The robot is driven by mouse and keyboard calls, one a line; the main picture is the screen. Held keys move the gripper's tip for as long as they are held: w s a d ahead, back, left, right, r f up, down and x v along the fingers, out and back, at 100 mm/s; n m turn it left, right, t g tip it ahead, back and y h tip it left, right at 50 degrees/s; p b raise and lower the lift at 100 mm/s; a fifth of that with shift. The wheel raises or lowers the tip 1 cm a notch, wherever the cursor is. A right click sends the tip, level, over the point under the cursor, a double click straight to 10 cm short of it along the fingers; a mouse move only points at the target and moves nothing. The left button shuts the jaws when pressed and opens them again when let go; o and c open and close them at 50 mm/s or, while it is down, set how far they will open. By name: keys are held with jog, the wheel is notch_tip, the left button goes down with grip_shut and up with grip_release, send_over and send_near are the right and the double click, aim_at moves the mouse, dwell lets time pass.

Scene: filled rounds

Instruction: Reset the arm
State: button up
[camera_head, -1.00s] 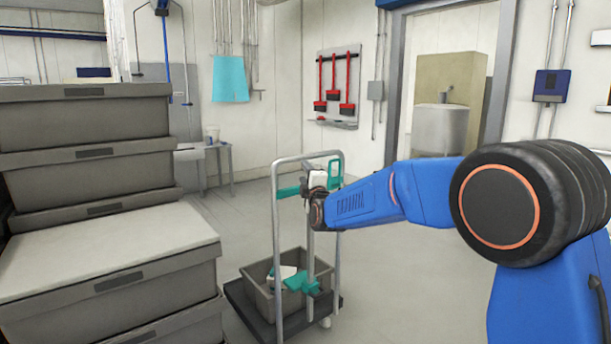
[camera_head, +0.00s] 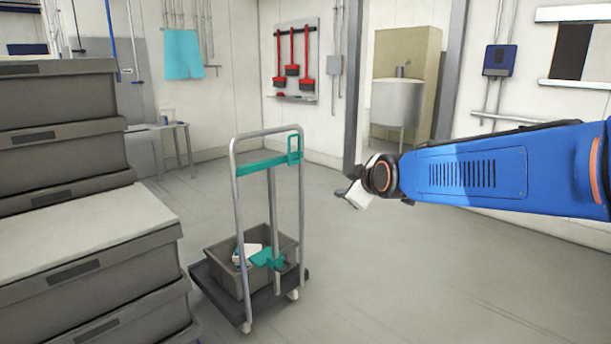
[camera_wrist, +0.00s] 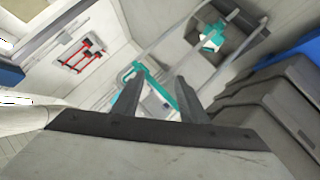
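My blue arm reaches in from the right in the head view, and my gripper (camera_head: 350,193) is at its end, in the air to the right of the trolley. In the wrist view the two dark fingers of my gripper (camera_wrist: 157,98) stand apart with nothing held between them. Beyond the fingers the trolley's frame and its teal parts show.
A trolley (camera_head: 235,190) with a tall metal frame carries a grey bin (camera_head: 222,262) with white and teal items. Stacked grey crates (camera_head: 70,255) stand at the left. A sink (camera_head: 398,102) is beyond the doorway. The floor (camera_head: 400,275) at right is clear.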

jog(key=s+d+f+m+g+h, duration=0.1)
jog(key=s+d+f+m, duration=0.3)
jog(key=s, duration=0.8)
jog(key=s+d+f+m+g+h, duration=0.1)
jog(key=s+d+f+m+g, duration=0.3)
jog(key=s, duration=0.9)
jog(key=s+d+f+m+g+h, duration=0.1)
jog(key=s+d+f+m, duration=0.3)
jog(key=s+d+f, duration=0.5)
jog(key=s+g, duration=0.1)
jog(key=s, duration=0.3)
jog(key=shift+s+d+g+h, duration=0.2)
jog(key=shift+d+g+h, duration=0.1)
jog(key=shift+h, duration=0.1)
